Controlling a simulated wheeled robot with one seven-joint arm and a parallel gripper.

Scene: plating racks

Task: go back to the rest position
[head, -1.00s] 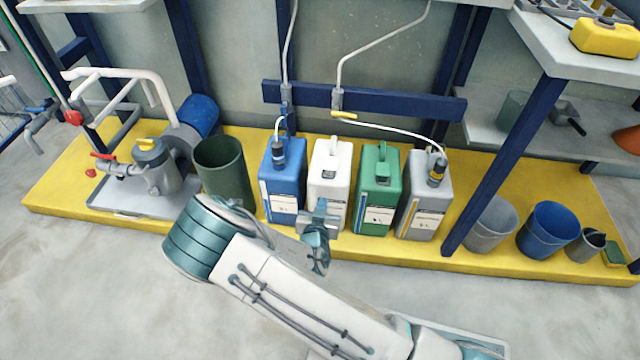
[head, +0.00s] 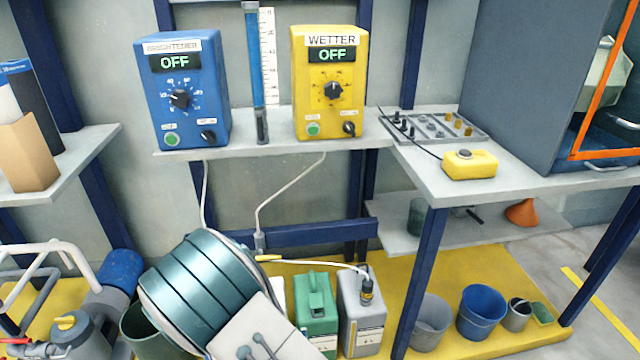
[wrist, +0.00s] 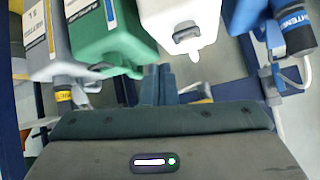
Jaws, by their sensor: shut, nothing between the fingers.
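My gripper (wrist: 158,88) shows in the wrist view with its fingers together and nothing between them. In the wrist view it is near the jugs, which hang from the top of the picture: a green jug (wrist: 108,40), a white jug (wrist: 182,22) and a blue jug (wrist: 262,14). Whether it touches any of them I cannot tell. In the head view my teal and white arm fills the lower middle and the gripper is out of sight. The green jug (head: 316,306) and a grey jug (head: 360,318) stand right of the arm.
A blue BRIGHTENER box (head: 182,115) and a yellow WETTER box (head: 331,112), both reading OFF, sit on a wall shelf. A grey bench (head: 440,185) carries a yellow pendant (head: 470,164). Buckets, including a blue bucket (head: 482,312), stand on the yellow platform (head: 540,338).

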